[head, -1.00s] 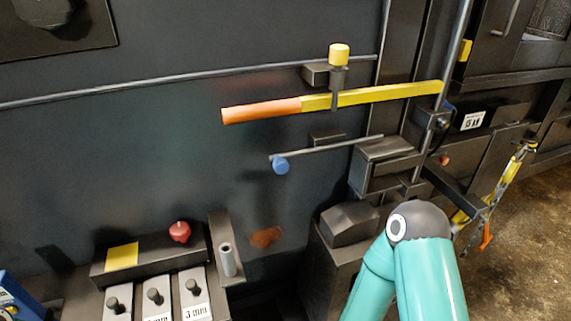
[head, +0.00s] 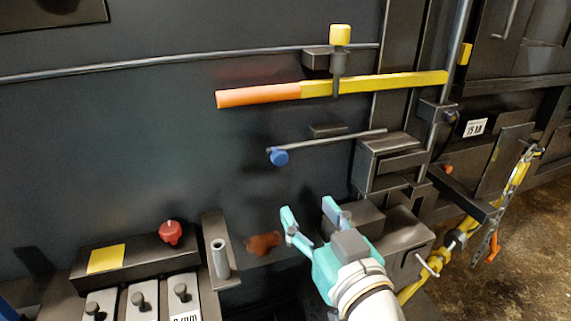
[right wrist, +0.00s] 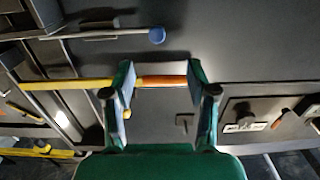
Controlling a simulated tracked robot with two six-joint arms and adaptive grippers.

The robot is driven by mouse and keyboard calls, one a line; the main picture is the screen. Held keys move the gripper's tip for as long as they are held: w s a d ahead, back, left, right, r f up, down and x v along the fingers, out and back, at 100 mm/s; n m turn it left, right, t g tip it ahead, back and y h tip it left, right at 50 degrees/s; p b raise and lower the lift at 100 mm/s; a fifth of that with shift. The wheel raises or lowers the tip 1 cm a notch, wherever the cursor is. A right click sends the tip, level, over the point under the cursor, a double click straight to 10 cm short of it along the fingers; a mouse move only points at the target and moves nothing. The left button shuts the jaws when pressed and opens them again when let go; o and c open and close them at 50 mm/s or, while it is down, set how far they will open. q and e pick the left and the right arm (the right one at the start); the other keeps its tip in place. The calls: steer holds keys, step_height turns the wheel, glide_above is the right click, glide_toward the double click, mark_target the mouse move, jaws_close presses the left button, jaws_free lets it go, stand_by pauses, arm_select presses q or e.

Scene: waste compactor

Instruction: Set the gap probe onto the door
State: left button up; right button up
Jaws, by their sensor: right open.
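Several pale blocks with dark knobs (head: 182,294) stand in a row at the bottom left of the head view. One carries a partly cut-off "mm" label; I take these for the gap probes, but cannot tell which is meant. The large dark panel (head: 150,150) behind them looks like the door. My right gripper (head: 308,208) is open and empty, fingers pointing up, right of the blocks and below the blue-knobbed rod (head: 279,157). In the right wrist view its spread fingers (right wrist: 162,88) frame the orange grip of the yellow bar (right wrist: 160,82), beyond them. My left gripper is not seen.
The yellow bar with orange grip (head: 258,95) crosses the panel above my gripper. A dark ledge with a red knob (head: 170,232) and an upright grey tube (head: 220,258) stand beside the blocks. Dark boxes (head: 390,160) and a yellow strap (head: 460,236) are at right.

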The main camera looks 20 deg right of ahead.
mark_target(281, 159)
steer(key=w, duration=1)
steer(key=w+r, duration=0.1)
steer(key=w, duration=0.5)
jaws_close()
